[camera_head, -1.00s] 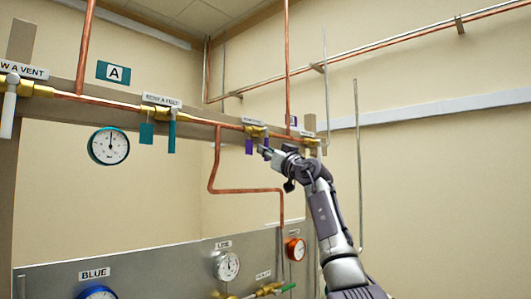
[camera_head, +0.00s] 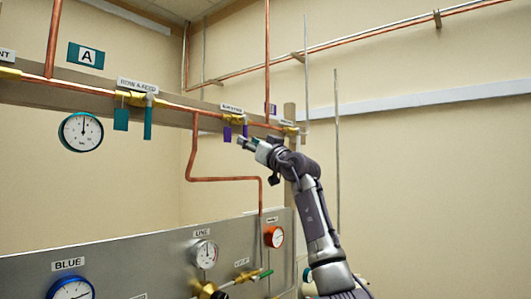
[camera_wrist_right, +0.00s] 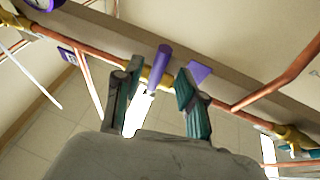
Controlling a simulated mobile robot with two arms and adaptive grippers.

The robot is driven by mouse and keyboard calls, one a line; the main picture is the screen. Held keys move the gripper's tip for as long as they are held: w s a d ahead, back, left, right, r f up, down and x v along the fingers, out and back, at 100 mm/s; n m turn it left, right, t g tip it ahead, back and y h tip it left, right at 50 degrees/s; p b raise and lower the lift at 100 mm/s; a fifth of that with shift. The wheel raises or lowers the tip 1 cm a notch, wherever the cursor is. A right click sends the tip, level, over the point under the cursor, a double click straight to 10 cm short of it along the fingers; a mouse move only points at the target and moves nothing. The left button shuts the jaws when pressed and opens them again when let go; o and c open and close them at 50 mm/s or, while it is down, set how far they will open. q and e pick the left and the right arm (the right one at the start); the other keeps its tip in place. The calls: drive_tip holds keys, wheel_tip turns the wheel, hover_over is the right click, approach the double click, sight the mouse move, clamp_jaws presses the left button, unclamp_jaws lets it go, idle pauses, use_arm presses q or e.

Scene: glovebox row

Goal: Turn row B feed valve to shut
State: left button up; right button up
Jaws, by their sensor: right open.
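The row B feed valve is a brass body (camera_head: 233,119) on the copper pipe under a white label, with a hanging purple handle (camera_head: 245,131) and a purple tag (camera_head: 227,133) beside it. My right gripper (camera_head: 245,143) is open just below the handle in the head view. In the right wrist view, the purple handle (camera_wrist_right: 163,62) shows in the gap between the open fingers (camera_wrist_right: 158,72), with a bright metal part below it. The tag (camera_wrist_right: 198,72) is by the right-hand finger. I cannot tell whether either finger touches the handle. My left gripper is out of view.
The row A feed valve with its teal handle (camera_head: 148,120) and a round gauge (camera_head: 81,132) are to the left. A bent copper pipe (camera_head: 222,178) runs below the valve. A grey panel (camera_head: 130,252) with gauges is lower down. The right wall side is open.

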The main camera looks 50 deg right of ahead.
drive_tip(key=v, duration=0.8)
drive_tip(key=shift+s+f, duration=0.25)
drive_tip(key=shift+s, duration=0.05)
idle(0.4)
